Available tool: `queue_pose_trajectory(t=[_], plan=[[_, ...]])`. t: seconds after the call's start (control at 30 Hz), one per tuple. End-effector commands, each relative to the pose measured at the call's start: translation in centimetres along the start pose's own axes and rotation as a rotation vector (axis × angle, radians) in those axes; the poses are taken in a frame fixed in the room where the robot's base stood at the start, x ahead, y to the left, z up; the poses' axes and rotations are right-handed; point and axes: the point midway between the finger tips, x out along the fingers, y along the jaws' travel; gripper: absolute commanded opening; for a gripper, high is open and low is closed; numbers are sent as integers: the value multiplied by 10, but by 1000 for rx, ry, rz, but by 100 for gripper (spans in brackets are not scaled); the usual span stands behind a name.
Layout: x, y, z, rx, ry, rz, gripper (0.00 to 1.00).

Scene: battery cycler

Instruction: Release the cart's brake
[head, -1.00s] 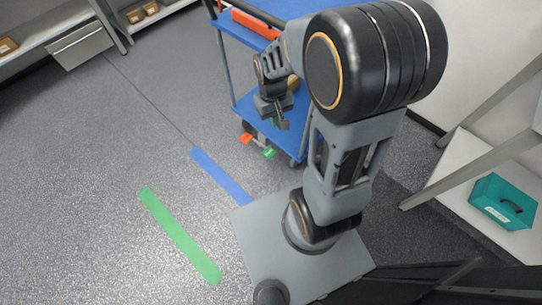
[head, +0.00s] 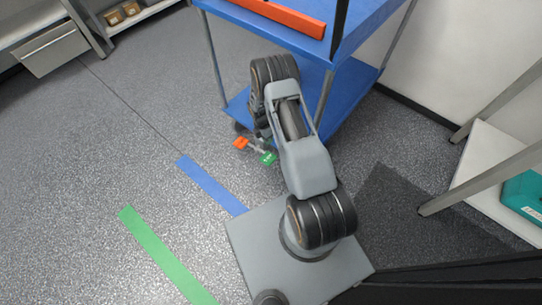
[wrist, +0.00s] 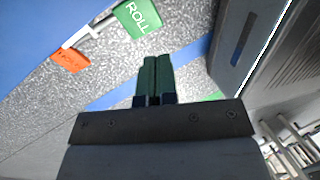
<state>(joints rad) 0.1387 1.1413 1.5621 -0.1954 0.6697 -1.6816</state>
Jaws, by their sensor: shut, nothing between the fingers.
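The blue cart (head: 350,104) stands at the top middle of the head view. Low at its near corner are an orange pedal tab (head: 240,143) and a green pedal tab (head: 268,158). In the wrist view the green tab (wrist: 136,19) reads "ROLL", and the orange tab (wrist: 69,62) has lettering I cannot read clearly. A pale bar (wrist: 90,29) joins the two tabs. My gripper (wrist: 153,62) is shut and empty, its fingertips just below the green tab in the picture, seemingly apart from it. In the head view my arm mostly hides the gripper.
An orange bar (head: 280,15) lies on the cart's top. Blue tape (head: 210,184) and green tape (head: 165,254) mark the open floor at left. A shelf with a teal case (head: 524,196) stands at right, and another shelf at upper left.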

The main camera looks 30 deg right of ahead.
Motion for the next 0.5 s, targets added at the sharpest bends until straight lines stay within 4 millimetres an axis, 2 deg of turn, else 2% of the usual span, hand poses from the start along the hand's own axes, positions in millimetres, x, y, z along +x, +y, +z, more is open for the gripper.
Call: queue_pose_trajectory(t=[0.2,0.5], plan=[[-2,7,3,-219,-12,27,0],[-2,6,4,-290,-12,28,0]])
